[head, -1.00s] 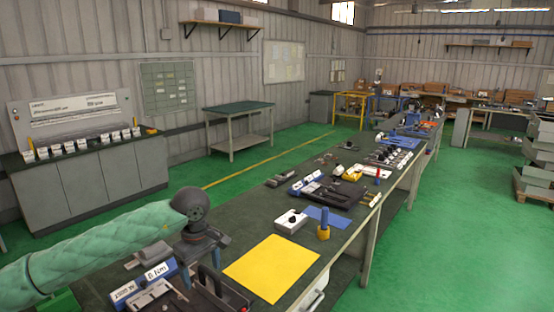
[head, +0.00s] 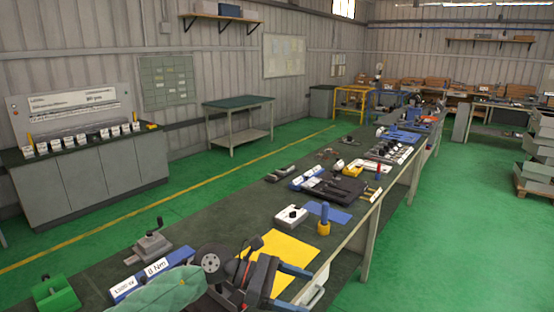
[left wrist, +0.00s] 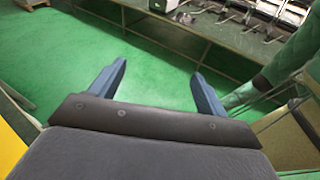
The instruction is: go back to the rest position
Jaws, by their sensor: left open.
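My left gripper (head: 300,285) is in the lower middle of the head view, over the front edge of the workbench and the yellow sheet (head: 271,251). Its two blue fingers point right and are spread apart, with nothing between them. In the left wrist view the open fingers (left wrist: 157,85) show against the green floor. My left arm in its green sleeve comes in from the bottom of the head view. My right gripper is not seen in the head view.
The green floor (head: 450,240) to the right is clear.

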